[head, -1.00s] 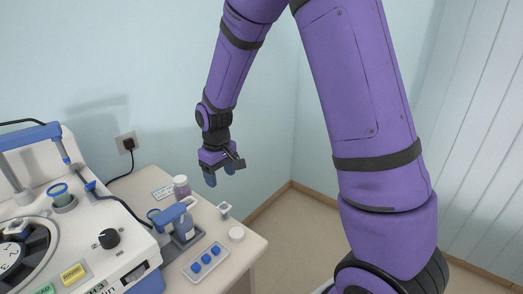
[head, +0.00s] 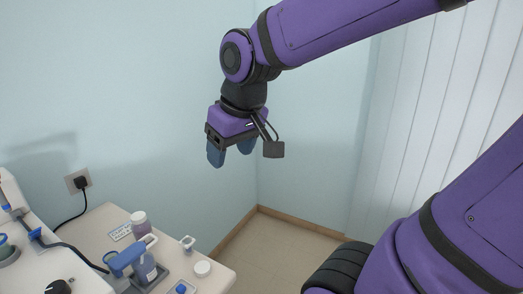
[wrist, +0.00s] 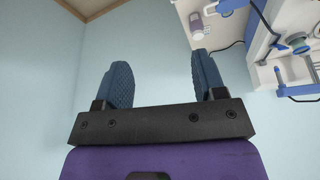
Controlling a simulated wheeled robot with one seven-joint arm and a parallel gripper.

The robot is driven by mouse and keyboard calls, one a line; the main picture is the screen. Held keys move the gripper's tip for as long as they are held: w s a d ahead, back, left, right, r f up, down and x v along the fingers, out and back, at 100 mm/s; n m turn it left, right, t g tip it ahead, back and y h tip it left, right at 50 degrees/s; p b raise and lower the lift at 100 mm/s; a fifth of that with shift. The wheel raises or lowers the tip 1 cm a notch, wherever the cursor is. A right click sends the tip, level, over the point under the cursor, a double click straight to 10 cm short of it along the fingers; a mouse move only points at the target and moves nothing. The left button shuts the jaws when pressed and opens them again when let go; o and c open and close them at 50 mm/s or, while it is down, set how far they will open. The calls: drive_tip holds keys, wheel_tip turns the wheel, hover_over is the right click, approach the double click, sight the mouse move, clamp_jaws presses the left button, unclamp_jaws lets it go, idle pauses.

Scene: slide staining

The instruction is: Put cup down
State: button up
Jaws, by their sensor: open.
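My gripper (head: 231,154) hangs in the air against the blue wall, fingers pointing down, well above the table. Its two blue fingers are apart in the wrist view (wrist: 160,65), with nothing between them. A small pale open vessel (head: 188,244), which may be the cup, stands on the table near its far right edge, below and left of my gripper. A low white round piece (head: 202,268) sits just in front of it. I cannot tell for certain which one is the cup. Both are apart from my gripper.
The pale table (head: 225,278) ends at the lower middle. On it stand a purple-banded jar (head: 139,222) and a blue-handled bottle holder (head: 125,260). A white machine (head: 35,262) fills the lower left. A wall socket (head: 77,181) with a black cable is behind.

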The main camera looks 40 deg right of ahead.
drive_tip(key=s+r+t, duration=0.1)
drive_tip(key=s+r, duration=0.1)
drive_tip(key=s, duration=0.5)
drive_tip(key=shift+s+d+m, duration=0.3)
drive_tip(key=shift+d+m, duration=0.1)
